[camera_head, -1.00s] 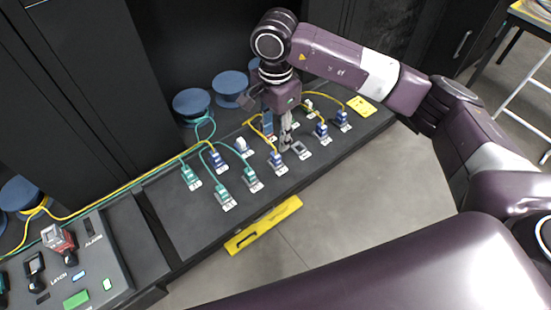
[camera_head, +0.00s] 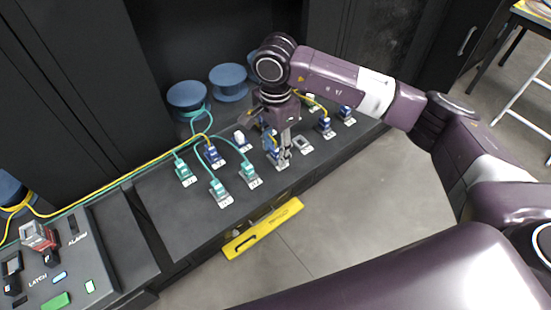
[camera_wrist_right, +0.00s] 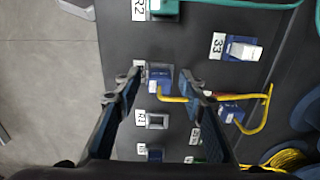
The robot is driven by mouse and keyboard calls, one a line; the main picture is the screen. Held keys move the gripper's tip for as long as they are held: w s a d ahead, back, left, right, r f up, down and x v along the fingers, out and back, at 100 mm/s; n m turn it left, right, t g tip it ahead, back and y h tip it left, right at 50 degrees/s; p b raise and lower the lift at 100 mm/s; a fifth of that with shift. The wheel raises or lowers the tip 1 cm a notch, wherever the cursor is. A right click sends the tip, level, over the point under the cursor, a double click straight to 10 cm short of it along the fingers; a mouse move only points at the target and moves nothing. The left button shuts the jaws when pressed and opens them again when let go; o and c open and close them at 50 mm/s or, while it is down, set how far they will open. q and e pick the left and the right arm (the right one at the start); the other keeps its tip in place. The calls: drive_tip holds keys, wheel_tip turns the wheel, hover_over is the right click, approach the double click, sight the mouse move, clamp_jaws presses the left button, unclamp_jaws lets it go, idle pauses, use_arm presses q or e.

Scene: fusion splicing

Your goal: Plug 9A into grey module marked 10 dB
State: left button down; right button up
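My right gripper (camera_head: 283,158) points down over the dark board, at a blue plug with a yellow cable. In the right wrist view the two fingers (camera_wrist_right: 160,90) are apart, one on each side of this blue plug (camera_wrist_right: 159,86), which sits in a grey module (camera_wrist_right: 160,70). I cannot see clear contact. An empty grey module (camera_wrist_right: 157,120) labelled R1 lies beside it; it also shows in the head view (camera_head: 303,144). I cannot read 9A or 10 dB on any label; the label by the gripped spot is partly hidden by a finger. My left gripper is out of view.
Green plugs (camera_head: 249,174) with green cables stand in modules to the left. Blue spools (camera_head: 228,82) stand behind the board. A panel with LATCH and ALARM marks is at lower left.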

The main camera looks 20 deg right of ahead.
sight(276, 148)
idle(0.3)
drive_tip(key=shift+b, duration=0.65)
idle(0.9)
clamp_jaws()
drive_tip(key=shift+r, duration=0.15)
idle(0.4)
drive_tip(key=shift+r+p, duration=1.45)
drive_tip(key=shift+r, duration=1.4)
